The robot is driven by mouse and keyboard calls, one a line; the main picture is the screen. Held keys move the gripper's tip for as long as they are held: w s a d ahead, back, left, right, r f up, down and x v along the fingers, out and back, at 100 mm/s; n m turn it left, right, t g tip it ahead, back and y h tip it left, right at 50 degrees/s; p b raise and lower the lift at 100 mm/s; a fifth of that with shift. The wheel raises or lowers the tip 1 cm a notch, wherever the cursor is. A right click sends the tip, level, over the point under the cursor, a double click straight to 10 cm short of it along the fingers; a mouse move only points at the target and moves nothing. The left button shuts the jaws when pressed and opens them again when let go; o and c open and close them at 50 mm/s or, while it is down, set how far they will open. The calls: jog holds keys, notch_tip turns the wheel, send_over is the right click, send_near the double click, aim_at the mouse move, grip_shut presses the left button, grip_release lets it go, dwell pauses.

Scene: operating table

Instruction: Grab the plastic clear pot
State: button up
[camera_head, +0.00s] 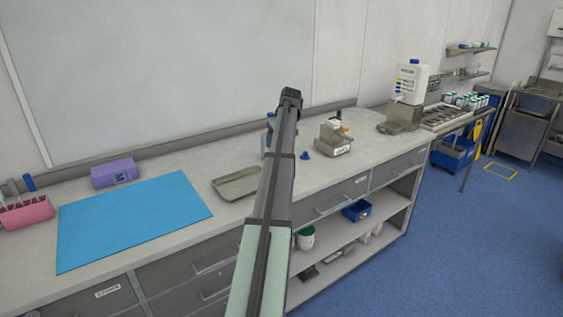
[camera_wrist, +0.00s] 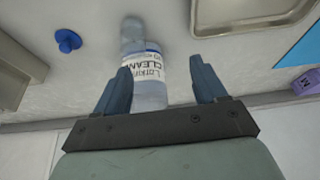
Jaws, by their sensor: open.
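A translucent plastic bottle with a white printed label (camera_wrist: 148,68) stands on the counter in the wrist view. It is the only clear plastic container I can make out near my gripper. My gripper (camera_wrist: 161,64) is open, with one blue finger on each side of the bottle in the picture. The bottle appears closer to the left finger; contact cannot be told. In the head view, a sliver of the bluish bottle (camera_head: 267,143) shows beside my arm, which hides the rest and my fingers.
A metal tray (camera_head: 236,185) lies left of the bottle, with a blue mat (camera_head: 130,222) and purple box (camera_head: 114,173) beyond. A small blue stopper-like piece (camera_head: 305,155) and a metal device (camera_head: 333,138) stand to the right. The wall is close behind.

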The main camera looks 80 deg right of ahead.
jog(key=s+d+r, duration=0.2)
jog(key=s+r, duration=0.1)
jog(key=s, duration=0.1)
jog(key=x, duration=0.8)
jog(key=shift+s+f, duration=0.1)
jog(key=shift+f, duration=0.25)
jog(key=shift+x, duration=2.65)
jog(key=shift+s+a+f, duration=0.1)
jog(key=shift+s, duration=0.05)
jog(key=shift+c, duration=0.2)
jog(key=c, duration=1.1)
